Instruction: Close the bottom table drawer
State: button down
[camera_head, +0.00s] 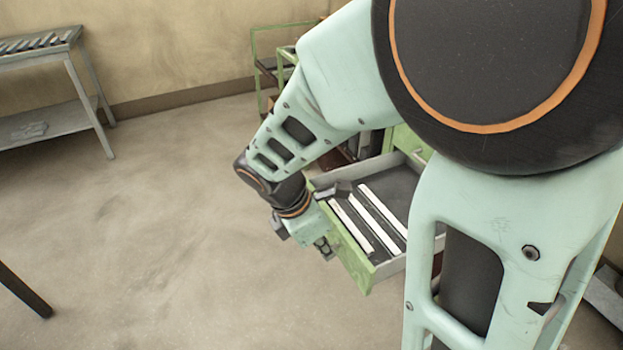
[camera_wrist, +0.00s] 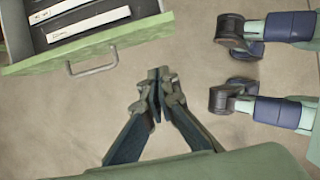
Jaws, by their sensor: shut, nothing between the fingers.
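A green-fronted drawer (camera_head: 362,270) with a grey inside stands pulled out in the head view, with white strips and dark pieces lying in it. My gripper (camera_head: 323,250) is just outside its front, on the left side. My arm hides part of the drawer and most of the cabinet behind it. In the wrist view the drawer's green front (camera_wrist: 90,45) and its grey bar handle (camera_wrist: 93,66) lie at the upper left. My gripper (camera_wrist: 158,76) is shut and empty there, to the right of the handle and apart from it.
A grey workbench (camera_head: 60,95) with a lower shelf stands at the far left. A green-framed rack (camera_head: 255,50) stands by the back wall. A dark leg (camera_head: 22,290) shows at the lower left. The floor (camera_head: 150,220) left of the drawer is clear.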

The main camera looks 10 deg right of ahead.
aim_at(360, 264)
jog(key=shift+w+d+f+b, duration=0.35)
jog(key=shift+d+f+b, duration=0.25)
jog(key=shift+d+f, duration=0.65)
jog(key=shift+w+d+f+b, duration=0.4)
jog(key=shift+d+f+b, duration=0.25)
jog(key=shift+d+f, duration=0.6)
jog(key=shift+w+d+f+b, duration=0.35)
jog(key=shift+d+f+b, duration=0.25)
jog(key=shift+d+f, duration=0.6)
jog(key=shift+a+f, duration=0.2)
jog(key=shift+a, duration=0.05)
jog(key=shift+w+d, duration=0.15)
jog(key=shift+d, duration=0.3)
jog(key=w+d+p, duration=0.3)
jog(key=d+p, duration=0.2)
jog(key=d, duration=0.4)
jog(key=w+d+p, duration=0.3)
jog(key=d+p, duration=0.2)
jog(key=d, duration=0.5)
jog(key=w+d+p, duration=0.3)
jog(key=d+p, duration=0.2)
jog(key=d, duration=0.5)
jog(key=shift+w+d, duration=0.2)
jog(key=shift+w, duration=0.1)
jog(key=shift+a, duration=0.1)
